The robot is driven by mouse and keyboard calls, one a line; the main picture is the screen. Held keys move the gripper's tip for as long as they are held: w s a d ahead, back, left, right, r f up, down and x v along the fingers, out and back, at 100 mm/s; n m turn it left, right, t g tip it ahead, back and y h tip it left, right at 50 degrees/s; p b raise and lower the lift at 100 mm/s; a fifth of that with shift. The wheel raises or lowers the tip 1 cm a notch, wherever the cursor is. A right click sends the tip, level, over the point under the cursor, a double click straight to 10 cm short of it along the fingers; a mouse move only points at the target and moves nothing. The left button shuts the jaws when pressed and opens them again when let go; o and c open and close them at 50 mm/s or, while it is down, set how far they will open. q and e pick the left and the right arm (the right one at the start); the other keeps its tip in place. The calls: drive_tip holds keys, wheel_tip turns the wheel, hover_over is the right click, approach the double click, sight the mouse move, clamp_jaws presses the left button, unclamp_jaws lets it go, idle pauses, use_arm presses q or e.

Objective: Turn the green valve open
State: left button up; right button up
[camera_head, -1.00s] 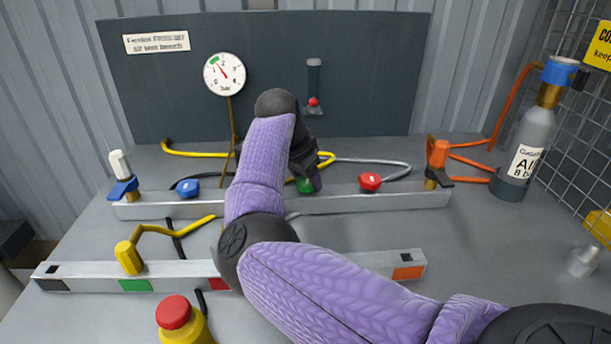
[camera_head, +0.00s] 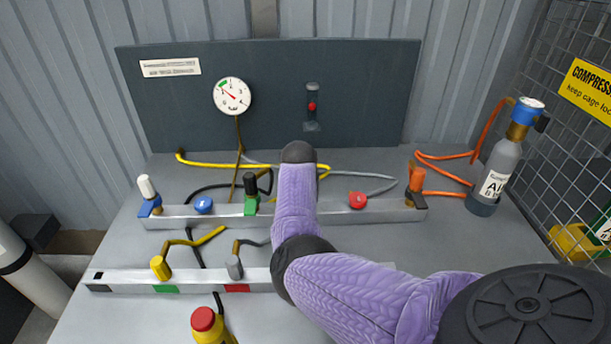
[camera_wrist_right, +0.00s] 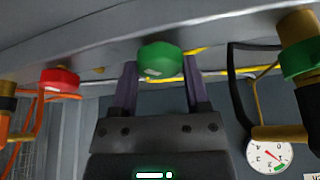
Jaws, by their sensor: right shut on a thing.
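The green valve (camera_wrist_right: 160,60) is a round green knob on the grey rail. It shows in the right wrist view, which is upside down. My right gripper (camera_wrist_right: 160,74) has a finger on each side of it and is shut on it. In the head view my purple right arm (camera_head: 298,195) reaches to the rail and hides both the green valve and the right gripper. My left gripper is in neither view.
The back rail (camera_head: 330,213) also carries a blue knob (camera_head: 204,205), a green-based hose fitting (camera_head: 251,207) and a red knob (camera_head: 358,200). A gauge (camera_head: 232,96) hangs behind. A gas cylinder (camera_head: 490,182) stands right. A yellow, red-capped object (camera_head: 207,322) is in front.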

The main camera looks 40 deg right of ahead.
drive_tip(key=n+p, duration=0.2)
drive_tip(key=shift+s+d+r+n+t+y+p, duration=0.1)
drive_tip(key=shift+r+n+t+y+p, duration=0.2)
drive_tip(key=shift+n+t+y+p, duration=0.1)
drive_tip(key=shift+f+n+y+p, duration=0.1)
drive_tip(key=shift+n+y+p, duration=0.2)
drive_tip(key=shift+n+p, duration=0.45)
drive_tip(key=shift+d+f+n+t+y, duration=0.1)
drive_tip(key=shift+n+t+y, duration=0.25)
drive_tip(key=shift+n, duration=0.7)
drive_tip(key=shift+n+y, duration=0.35)
drive_tip(key=shift+n, duration=0.75)
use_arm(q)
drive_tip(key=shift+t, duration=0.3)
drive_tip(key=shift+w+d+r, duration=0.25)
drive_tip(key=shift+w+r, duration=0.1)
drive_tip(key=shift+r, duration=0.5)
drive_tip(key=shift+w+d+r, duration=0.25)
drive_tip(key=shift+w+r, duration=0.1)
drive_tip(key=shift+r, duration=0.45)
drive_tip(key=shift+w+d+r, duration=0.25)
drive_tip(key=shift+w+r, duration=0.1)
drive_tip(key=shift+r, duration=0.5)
use_arm(e)
drive_tip(key=shift+n+y, duration=0.4)
drive_tip(key=shift+n, duration=0.8)
drive_tip(key=o, duration=1.3)
